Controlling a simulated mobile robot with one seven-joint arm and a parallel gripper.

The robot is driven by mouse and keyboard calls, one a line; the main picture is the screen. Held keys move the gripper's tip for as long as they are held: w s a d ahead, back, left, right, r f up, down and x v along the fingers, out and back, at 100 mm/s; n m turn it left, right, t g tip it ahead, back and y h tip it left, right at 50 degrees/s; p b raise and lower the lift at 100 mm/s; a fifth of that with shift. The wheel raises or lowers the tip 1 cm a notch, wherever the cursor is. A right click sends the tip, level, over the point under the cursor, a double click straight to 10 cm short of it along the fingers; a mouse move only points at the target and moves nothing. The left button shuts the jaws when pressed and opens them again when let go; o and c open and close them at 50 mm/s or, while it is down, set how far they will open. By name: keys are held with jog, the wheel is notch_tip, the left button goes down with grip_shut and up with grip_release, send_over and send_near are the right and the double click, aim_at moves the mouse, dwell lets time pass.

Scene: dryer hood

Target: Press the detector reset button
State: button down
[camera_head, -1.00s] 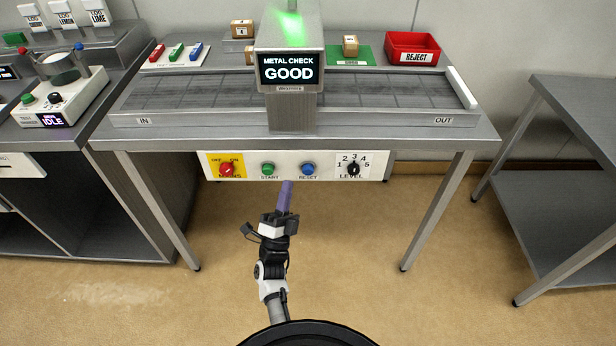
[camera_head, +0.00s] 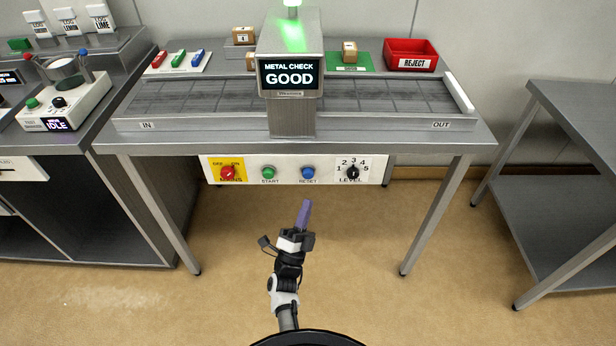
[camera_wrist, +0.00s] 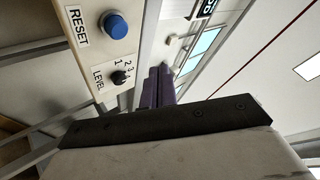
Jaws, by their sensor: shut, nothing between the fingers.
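The blue reset button (camera_head: 308,173) sits on the white control panel under the front edge of the metal-check table, above the label RESET. It also shows in the wrist view (camera_wrist: 115,25), at the upper left. My gripper (camera_head: 305,205) is shut and empty, with purple fingers pointing up toward the panel. In the head view its tips appear just below the reset button, with a gap between. In the wrist view the fingers (camera_wrist: 158,85) are together, to the right of and below the button, not touching it. The detector display (camera_head: 289,72) reads METAL CHECK GOOD and a green light glows on top.
The panel also has a red mains knob (camera_head: 228,173), a green start button (camera_head: 268,173) and a black level knob (camera_head: 353,173). Table legs stand at both sides. A red reject bin (camera_head: 410,54) and small boxes are on top. The floor under the table is clear.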

aim_at(309, 174)
jog(key=w+b, duration=0.2)
jog(key=w, duration=0.4)
jog(key=shift+w+b, duration=0.3)
jog(key=shift+b, duration=0.1)
dwell(1.5)
jog(key=shift+w+b, duration=0.15)
jog(key=shift+b, duration=0.15)
jog(key=shift+w, duration=0.25)
jog(key=shift+w+b, duration=0.8)
jog(key=shift+b, duration=0.15)
dwell(0.7)
dwell(0.3)
jog(key=shift+s+p, duration=0.4)
jog(key=shift+s, duration=0.8)
jog(key=shift+s, duration=0.15)
